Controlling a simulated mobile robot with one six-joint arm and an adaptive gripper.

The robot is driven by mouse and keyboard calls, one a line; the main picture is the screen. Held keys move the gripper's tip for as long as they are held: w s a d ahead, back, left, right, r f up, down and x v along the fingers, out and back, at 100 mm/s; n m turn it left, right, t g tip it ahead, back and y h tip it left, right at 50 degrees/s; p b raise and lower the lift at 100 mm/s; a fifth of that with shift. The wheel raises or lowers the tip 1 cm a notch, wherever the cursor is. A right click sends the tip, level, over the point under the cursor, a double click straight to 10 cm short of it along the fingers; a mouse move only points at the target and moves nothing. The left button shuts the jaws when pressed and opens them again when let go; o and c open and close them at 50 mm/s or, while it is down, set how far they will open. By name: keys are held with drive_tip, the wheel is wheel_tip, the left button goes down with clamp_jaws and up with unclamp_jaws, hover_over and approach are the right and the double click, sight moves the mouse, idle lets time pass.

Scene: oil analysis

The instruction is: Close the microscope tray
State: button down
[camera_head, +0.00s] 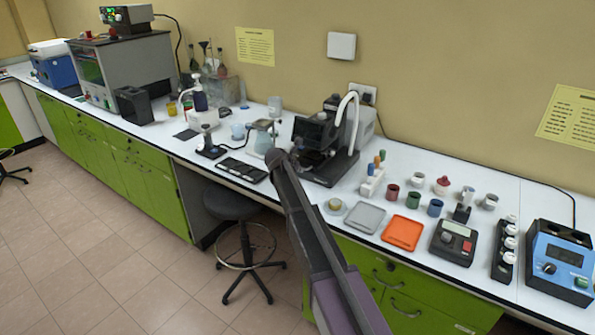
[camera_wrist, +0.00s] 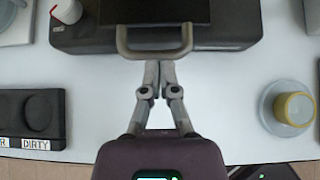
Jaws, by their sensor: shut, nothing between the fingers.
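The microscope (camera_head: 318,137) is a dark machine with a white hose, standing on the white bench in the head view. In the wrist view its dark front (camera_wrist: 90,36) spans the top. A grey U-shaped handle (camera_wrist: 123,42) sticks out from the black tray (camera_wrist: 154,10) there. My gripper (camera_wrist: 158,64) is shut and empty, its fingertips at the middle of the handle's bar. I cannot tell whether they touch it. How far the tray stands out cannot be told. In the head view my arm hides the gripper and part of the microscope's front.
A black holder with a DIRTY label (camera_wrist: 30,115) lies left of my gripper. A yellow cup on a clear dish (camera_wrist: 294,108) stands to the right. A grey tray (camera_head: 365,217) and an orange tray (camera_head: 402,232) lie further right. A stool (camera_head: 240,207) stands before the bench.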

drive_tip(key=shift+w+d+r, duration=0.1)
drive_tip(key=shift+w, duration=0.1)
drive_tip(key=shift+s+a, duration=0.25)
drive_tip(key=shift+s, duration=0.1)
drive_tip(key=shift+s+a+f+b, duration=0.25)
drive_tip(key=shift+s+a, duration=0.2)
drive_tip(key=shift+s, duration=0.2)
drive_tip(key=shift+s+a+f+b, duration=0.2)
drive_tip(key=shift+s+a, duration=0.25)
drive_tip(key=shift+s, duration=0.15)
drive_tip(key=p+v, duration=0.6)
drive_tip(key=v, duration=0.4)
drive_tip(key=shift+a+p, duration=0.15)
drive_tip(key=shift+p, duration=0.15)
drive_tip(key=shift+s, duration=0.15)
